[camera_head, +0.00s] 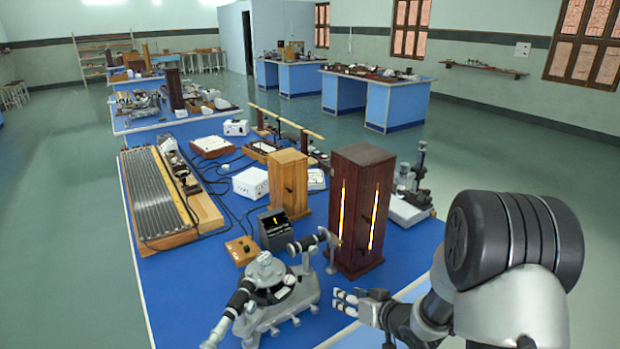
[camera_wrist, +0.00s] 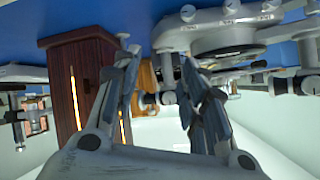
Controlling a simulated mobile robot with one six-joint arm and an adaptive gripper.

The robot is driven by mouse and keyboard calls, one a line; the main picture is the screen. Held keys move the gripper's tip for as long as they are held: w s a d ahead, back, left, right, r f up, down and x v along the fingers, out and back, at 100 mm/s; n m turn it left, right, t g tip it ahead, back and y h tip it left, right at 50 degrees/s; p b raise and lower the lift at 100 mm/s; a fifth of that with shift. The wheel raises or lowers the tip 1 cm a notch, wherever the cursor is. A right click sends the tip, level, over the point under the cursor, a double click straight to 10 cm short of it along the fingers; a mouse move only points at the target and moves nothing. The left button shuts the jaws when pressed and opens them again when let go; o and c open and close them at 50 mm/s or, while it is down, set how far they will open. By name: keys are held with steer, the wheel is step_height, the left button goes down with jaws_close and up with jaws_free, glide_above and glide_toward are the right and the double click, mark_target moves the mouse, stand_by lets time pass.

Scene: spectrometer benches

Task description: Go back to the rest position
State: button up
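My gripper (camera_head: 347,301) is at the near right edge of the blue bench (camera_head: 180,290), in front of the dark wooden lamp box and to the right of the spectrometer. In the wrist view my gripper (camera_wrist: 158,70) shows two fingers spread apart with nothing between them. The spectrometer (camera_head: 275,292) is a grey instrument with a round table and black tubes; it also shows at the top right of the wrist view (camera_wrist: 215,35). The lamp box (camera_head: 360,215) has two glowing slits and stands upright just beyond my gripper; it also appears at left in the wrist view (camera_wrist: 85,85).
A light wooden box (camera_head: 288,183), a small black meter (camera_head: 274,228) and a grey microscope-like instrument (camera_head: 412,190) stand on the bench. A long ribbed board (camera_head: 150,190) lies at its left. Other blue benches (camera_head: 375,100) stand behind. Open floor (camera_head: 70,230) lies left.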

steer(key=s+d+r+m+g+h, duration=0.1)
steer(key=s+d+r+h, duration=0.25)
steer(key=r, duration=0.45)
steer(key=s+d+r+h, duration=0.3)
steer(key=s+d+r, duration=0.2)
steer(key=r, duration=0.3)
steer(key=s+a+r+g, duration=0.2)
steer(key=s, duration=1)
steer(key=s+a+r+g, duration=0.2)
steer(key=s+a, duration=0.1)
steer(key=s, duration=1)
steer(key=shift+s+r+m, duration=0.25)
steer(key=shift+r+m, duration=0.1)
steer(key=shift+m, duration=0.05)
steer(key=shift+y, duration=0.25)
